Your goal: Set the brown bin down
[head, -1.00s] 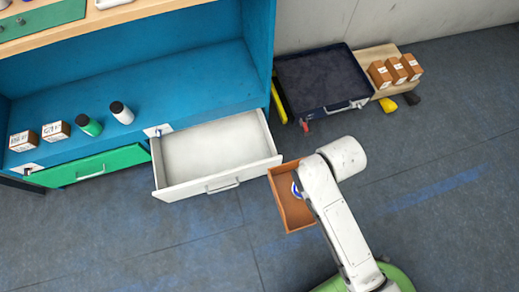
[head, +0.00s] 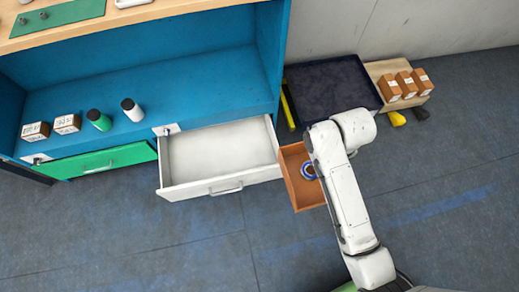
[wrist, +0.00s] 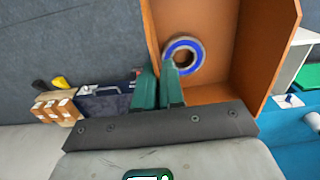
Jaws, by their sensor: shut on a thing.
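The brown bin (head: 296,164) is an open orange-brown box just right of the open white drawer in the head view. A blue-and-white ring-shaped thing (head: 308,172) lies inside it. In the wrist view the bin (wrist: 236,78) fills the upper right, with the ring (wrist: 184,55) inside. My gripper (wrist: 160,72) has green fingers that are shut on the bin's near-left wall. In the head view my arm hides the gripper and the bin's right side. Whether the bin touches the floor cannot be told.
The open white drawer (head: 222,188) juts from the blue cabinet (head: 200,92). A dark toolbox-like tray (head: 330,88) and a wooden board with several boxes (head: 406,84) stand by the wall. The grey floor (head: 190,245) in front is clear.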

